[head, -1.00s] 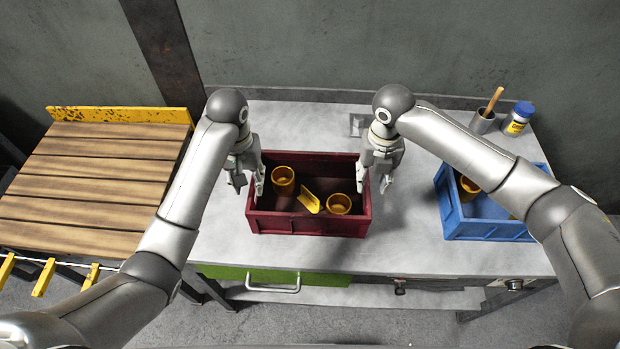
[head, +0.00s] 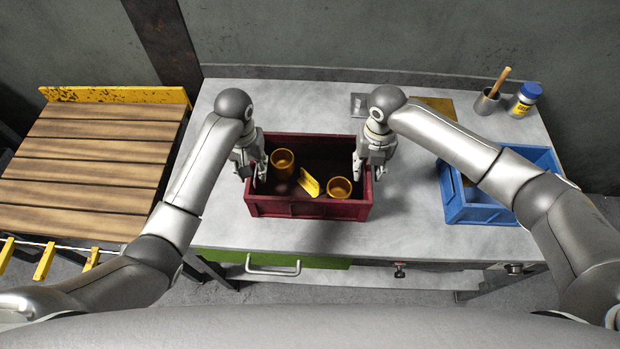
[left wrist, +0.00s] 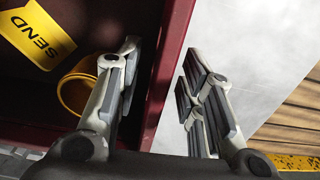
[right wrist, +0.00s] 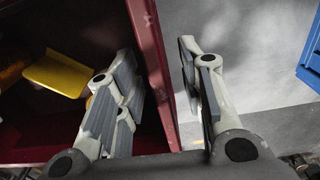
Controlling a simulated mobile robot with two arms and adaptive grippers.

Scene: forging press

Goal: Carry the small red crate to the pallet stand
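The small red crate (head: 308,208) stands on the grey bench, holding yellow cups (head: 339,187) and a yellow card (head: 309,186), which reads SEND in the left wrist view (left wrist: 36,35). My left gripper (head: 252,172) is open at the crate's left wall, one finger inside and one outside; the wall (left wrist: 172,50) passes between them with a gap. My right gripper (head: 367,174) is open and likewise straddles the right wall (right wrist: 148,40). The pallet stand (head: 90,155), with wooden slats, is left of the bench.
A blue crate (head: 484,211) stands at the right of the bench (head: 420,235). A grey cup with a wooden handle (head: 487,101) and a blue-lidded jar (head: 525,99) stand at the back right. A yellow ledge (head: 115,95) edges the pallet stand's back.

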